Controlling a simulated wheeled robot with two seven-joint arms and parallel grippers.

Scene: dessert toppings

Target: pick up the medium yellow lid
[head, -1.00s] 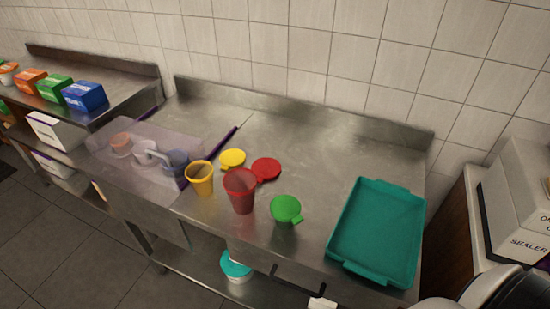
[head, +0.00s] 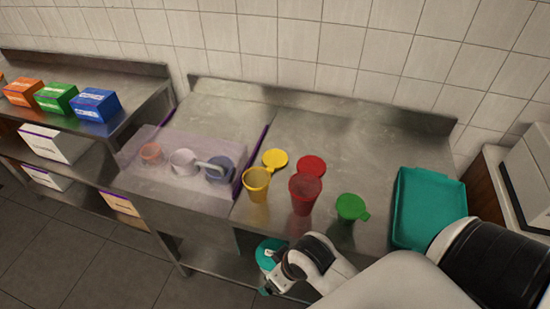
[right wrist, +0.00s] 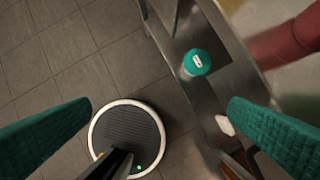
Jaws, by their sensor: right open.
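The yellow lid (head: 275,158) lies flat on the steel counter, just behind the yellow cup (head: 256,186) and left of the red lid (head: 312,165). My right gripper (head: 277,282) is low, in front of the counter's front edge and well short of the yellow lid. In the right wrist view its two teal fingers stand wide apart with nothing between them (right wrist: 160,105). The yellow lid is not visible in that view. My left gripper is not in view.
A red cup (head: 304,193) and a green lid (head: 351,207) stand near the yellow cup. A teal tray (head: 400,215) is at the right, a clear bin with cups (head: 140,180) at the left. A teal-lidded tub (head: 266,253) sits below. The counter's back is clear.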

